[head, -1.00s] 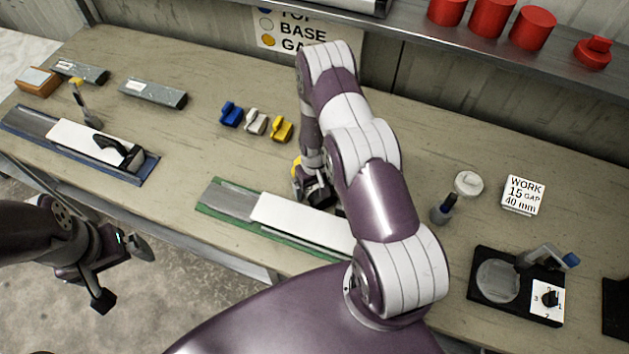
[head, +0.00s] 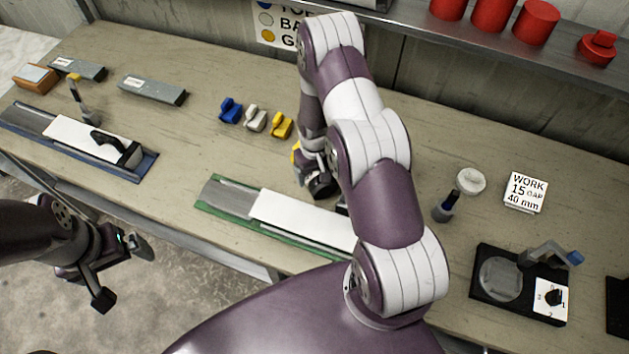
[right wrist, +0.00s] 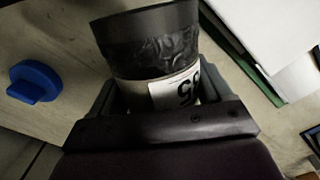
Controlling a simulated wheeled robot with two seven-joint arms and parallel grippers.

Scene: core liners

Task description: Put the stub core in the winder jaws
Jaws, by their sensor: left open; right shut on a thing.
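My right gripper (head: 316,182) is shut on a short cylinder (right wrist: 152,45). In the right wrist view this has a dark end band, a crinkled dark strip and a white label with dark characters; it looks like the stub core. In the head view my right arm hides most of it; a dark round end (head: 322,186) shows above the bench, behind the green-based rail. My left gripper (head: 122,272) is open and empty, off the bench's front edge at left. I cannot tell for certain which fixture is the winder jaws.
A green-based rail (head: 225,195) lies in front. A black fixture (head: 484,308) with a round pad and lever, and a WORK sign (head: 525,192), are at right.

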